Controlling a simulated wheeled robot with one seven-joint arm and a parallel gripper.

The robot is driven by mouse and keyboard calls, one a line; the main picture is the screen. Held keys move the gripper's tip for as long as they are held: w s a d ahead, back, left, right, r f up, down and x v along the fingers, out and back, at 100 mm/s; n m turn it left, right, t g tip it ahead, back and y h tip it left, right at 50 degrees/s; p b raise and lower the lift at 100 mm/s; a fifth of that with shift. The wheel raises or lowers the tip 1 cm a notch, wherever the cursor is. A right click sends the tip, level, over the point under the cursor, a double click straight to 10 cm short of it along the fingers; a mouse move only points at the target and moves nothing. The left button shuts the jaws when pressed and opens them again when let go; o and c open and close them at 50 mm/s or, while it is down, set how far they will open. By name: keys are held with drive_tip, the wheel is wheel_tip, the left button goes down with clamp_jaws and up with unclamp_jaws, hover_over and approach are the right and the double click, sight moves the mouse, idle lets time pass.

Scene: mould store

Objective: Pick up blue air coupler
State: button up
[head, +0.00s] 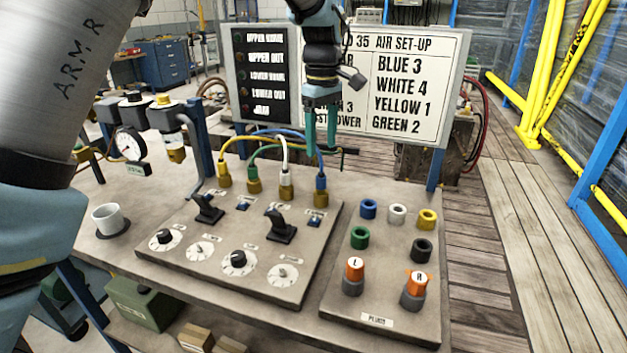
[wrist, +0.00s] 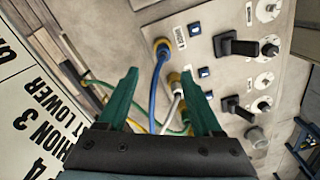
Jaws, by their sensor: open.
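The blue air coupler (head: 321,184) stands upright in the panel, at the right end of a row of couplers, with a blue hose rising from its top. In the wrist view the blue coupler (wrist: 162,46) is beyond the fingertips, its blue hose running back between the fingers. My gripper (head: 321,150) is open, its green fingers pointing down above the blue coupler. In the wrist view the open gripper (wrist: 160,75) holds nothing; the finger bases are dark.
White (head: 286,182), green (head: 254,178) and yellow (head: 224,174) couplers stand left of the blue one. Black levers (head: 281,226) and dials are in front. A sign (head: 400,85) stands behind. The plug board (head: 375,320) at right holds coloured rings and orange-topped plugs.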

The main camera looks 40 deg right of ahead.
sight(321, 173)
wheel_tip(321, 173, down, 4)
drive_tip(key=shift+f+p, duration=0.15)
drive_tip(key=shift+p, duration=0.3)
drive_tip(key=shift+s+a+f+p, duration=0.15)
drive_tip(key=shift+f+p, duration=0.45)
drive_tip(key=shift+f, duration=0.75)
drive_tip(key=shift+s+a+f+p, duration=0.1)
drive_tip(key=shift+f+p, duration=0.45)
drive_tip(key=shift+f, duration=0.8)
drive_tip(key=shift+c, duration=0.4)
clamp_jaws()
